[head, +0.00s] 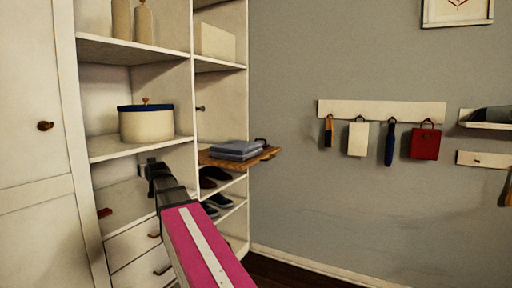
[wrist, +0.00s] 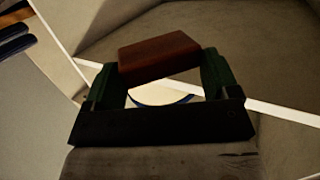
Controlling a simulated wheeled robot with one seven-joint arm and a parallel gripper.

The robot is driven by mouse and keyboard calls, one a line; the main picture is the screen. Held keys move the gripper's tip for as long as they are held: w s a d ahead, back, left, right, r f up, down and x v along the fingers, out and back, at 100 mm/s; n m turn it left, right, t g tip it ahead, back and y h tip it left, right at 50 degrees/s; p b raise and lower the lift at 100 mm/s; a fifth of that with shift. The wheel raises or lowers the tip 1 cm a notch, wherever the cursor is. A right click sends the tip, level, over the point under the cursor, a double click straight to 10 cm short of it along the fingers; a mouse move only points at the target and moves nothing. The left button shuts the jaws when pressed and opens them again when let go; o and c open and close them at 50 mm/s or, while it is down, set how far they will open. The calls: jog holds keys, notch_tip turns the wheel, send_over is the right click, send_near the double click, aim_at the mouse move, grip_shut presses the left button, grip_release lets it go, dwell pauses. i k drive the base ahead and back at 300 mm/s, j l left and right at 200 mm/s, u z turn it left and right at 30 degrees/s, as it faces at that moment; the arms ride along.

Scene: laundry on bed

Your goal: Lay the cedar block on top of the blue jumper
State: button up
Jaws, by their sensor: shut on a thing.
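The cedar block (wrist: 158,57) is a reddish-brown bar. In the wrist view it sits between the two green fingers of my gripper (wrist: 161,75), which is shut on it. In the head view my gripper (head: 152,166) is in front of the shelving, below the round box; I cannot make out the block there. The blue jumper (head: 237,149) looks like the folded blue-grey garment on a wooden board (head: 268,155) that juts from the shelving. My gripper is left of it and apart from it.
A cream round box (head: 146,124) with a blue-rimmed lid stands on the shelf above my gripper. Dark shoes (head: 215,173) lie on shelves below the board. A peg rail (head: 380,110) with hanging items is on the right wall. The space right of the board is clear.

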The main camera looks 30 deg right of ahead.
aim_at(237, 150)
jog(key=i+l+z, duration=0.15)
jog(key=z, duration=0.3)
jog(key=i+l+z, duration=0.1)
jog(key=z, duration=0.3)
jog(key=i+z, duration=0.15)
jog(key=z, duration=0.3)
